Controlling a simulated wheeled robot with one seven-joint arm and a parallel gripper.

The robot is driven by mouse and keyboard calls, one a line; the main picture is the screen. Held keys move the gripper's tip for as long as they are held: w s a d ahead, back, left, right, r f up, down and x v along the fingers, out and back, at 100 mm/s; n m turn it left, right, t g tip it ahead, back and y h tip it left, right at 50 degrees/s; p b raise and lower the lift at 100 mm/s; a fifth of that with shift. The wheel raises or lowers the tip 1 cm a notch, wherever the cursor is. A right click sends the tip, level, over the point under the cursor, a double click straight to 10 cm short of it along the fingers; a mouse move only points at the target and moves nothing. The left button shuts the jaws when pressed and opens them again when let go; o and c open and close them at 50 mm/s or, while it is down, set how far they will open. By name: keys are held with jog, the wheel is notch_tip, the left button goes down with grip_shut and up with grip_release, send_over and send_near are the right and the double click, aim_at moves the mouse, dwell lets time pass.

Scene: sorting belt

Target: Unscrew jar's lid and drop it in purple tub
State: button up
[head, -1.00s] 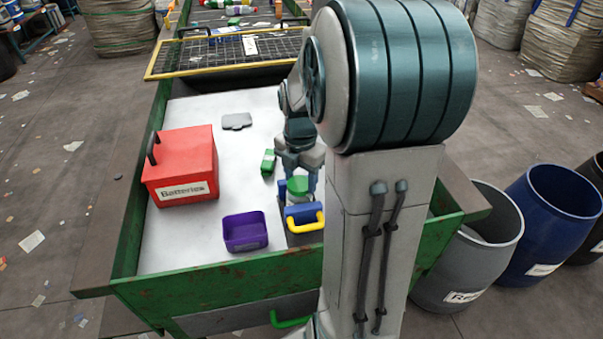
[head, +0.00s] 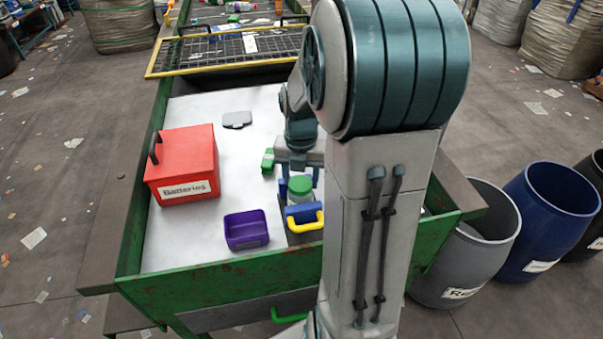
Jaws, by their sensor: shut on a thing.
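The jar (head: 299,200) is pale and stands upright in a grey holder with a blue clamp and a yellow handle, near the front of the table. Its green lid (head: 299,185) sits on top of it. My gripper (head: 298,187) comes down from above, with its blue fingertips on either side of the lid, shut on it. The far side of the grip is partly hidden by the lid. The purple tub (head: 246,243) is open and looks empty, just left of the holder (head: 305,237).
A red Batteries box (head: 182,178) stands on the left of the white table (head: 185,235). A small green object (head: 268,160) and a flat grey piece (head: 237,119) lie behind. A green rim (head: 180,285) edges the table. My arm hides its right side.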

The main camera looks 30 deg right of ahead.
aim_at(301, 181)
jog(key=shift+s+f+n, duration=0.1)
jog(key=shift+n, duration=0.3)
jog(key=o, duration=1)
jog(key=shift+r, duration=0.2)
jog(key=r+p, duration=0.4)
jog(key=r, duration=0.1)
jog(key=shift+w, duration=0.2)
jog(key=shift+f, duration=0.1)
